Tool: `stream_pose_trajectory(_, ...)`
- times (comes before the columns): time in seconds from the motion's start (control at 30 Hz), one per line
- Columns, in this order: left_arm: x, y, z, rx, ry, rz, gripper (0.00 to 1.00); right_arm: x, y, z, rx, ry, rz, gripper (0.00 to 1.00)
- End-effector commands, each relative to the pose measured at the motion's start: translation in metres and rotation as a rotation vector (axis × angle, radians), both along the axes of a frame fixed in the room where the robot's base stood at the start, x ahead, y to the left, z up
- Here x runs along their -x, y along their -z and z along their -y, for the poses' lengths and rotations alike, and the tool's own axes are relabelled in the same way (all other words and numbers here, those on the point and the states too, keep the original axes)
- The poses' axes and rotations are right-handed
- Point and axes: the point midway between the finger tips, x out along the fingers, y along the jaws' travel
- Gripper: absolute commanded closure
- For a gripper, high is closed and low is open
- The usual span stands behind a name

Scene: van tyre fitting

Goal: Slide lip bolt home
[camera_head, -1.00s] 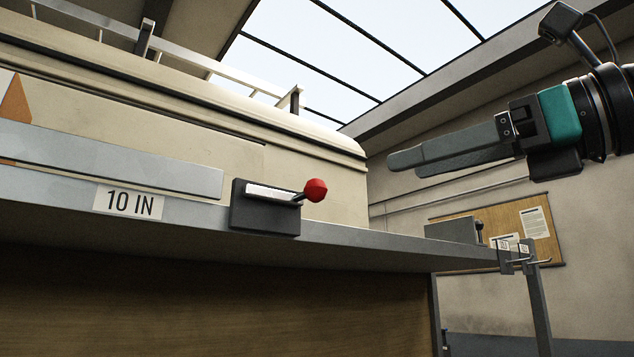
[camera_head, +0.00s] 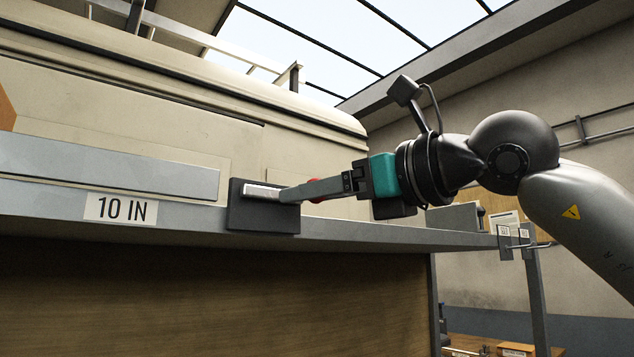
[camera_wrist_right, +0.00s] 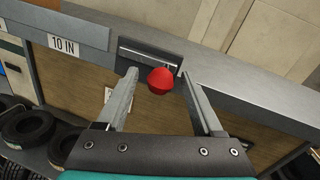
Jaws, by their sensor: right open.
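The lip bolt is a dark block (camera_head: 262,222) on the shelf's front edge, with a pale metal bar (camera_head: 262,192) and a red ball knob. In the head view the knob is mostly hidden behind my right gripper (camera_head: 283,193). In the right wrist view the red knob (camera_wrist_right: 160,80) lies between the tips of the two open fingers, with a gap showing on each side. The right gripper (camera_wrist_right: 158,75) is open around the knob and holds nothing. My left gripper is out of view.
The shelf lip (camera_head: 400,237) bears a "10 IN" label (camera_head: 121,208) left of the bolt. A cream van body (camera_head: 200,110) stands behind. Dark tyres (camera_wrist_right: 28,130) sit below left in the wrist view. Small tags (camera_head: 505,240) hang at the shelf's right end.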

Motion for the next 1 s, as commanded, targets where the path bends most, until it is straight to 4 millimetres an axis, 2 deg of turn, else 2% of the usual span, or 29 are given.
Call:
stream_pose_trajectory(0.3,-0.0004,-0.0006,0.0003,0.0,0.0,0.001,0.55,-0.0017,0.0004,-0.0019,-0.001,0.0,-0.001,0.33)
stream_pose_trajectory(0.9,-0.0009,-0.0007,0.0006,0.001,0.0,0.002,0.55,-0.0015,0.0002,-0.0015,-0.001,0.0,-0.001,1.0)
stream_pose_trajectory(1.0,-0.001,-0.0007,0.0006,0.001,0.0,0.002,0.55,-0.0014,0.0001,-0.0015,-0.001,0.0,0.0,1.0)
